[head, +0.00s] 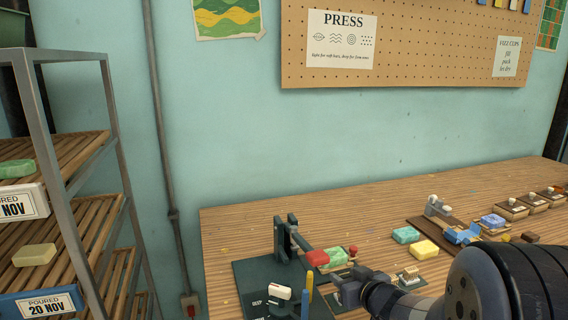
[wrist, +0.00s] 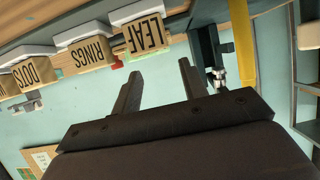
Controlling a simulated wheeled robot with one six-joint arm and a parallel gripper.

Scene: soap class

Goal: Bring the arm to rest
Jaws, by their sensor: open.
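My gripper (wrist: 158,82) is open in the wrist view, its two dark fingers spread apart with nothing held between them. In the head view my gripper (head: 349,284) is low over the front of the wooden workbench (head: 330,207), at the end of my dark arm, which reaches in from the lower right. It is just in front of a green soap bar (head: 335,257) beside the dark press (head: 287,241) with its red handle end.
A teal soap (head: 406,235) and a yellow soap (head: 425,249) lie right of the press. Blue and yellow posts (head: 309,288) stand close left of my gripper. A slatted rack (head: 70,160) with soaps stands at the left. The bench's back strip is clear.

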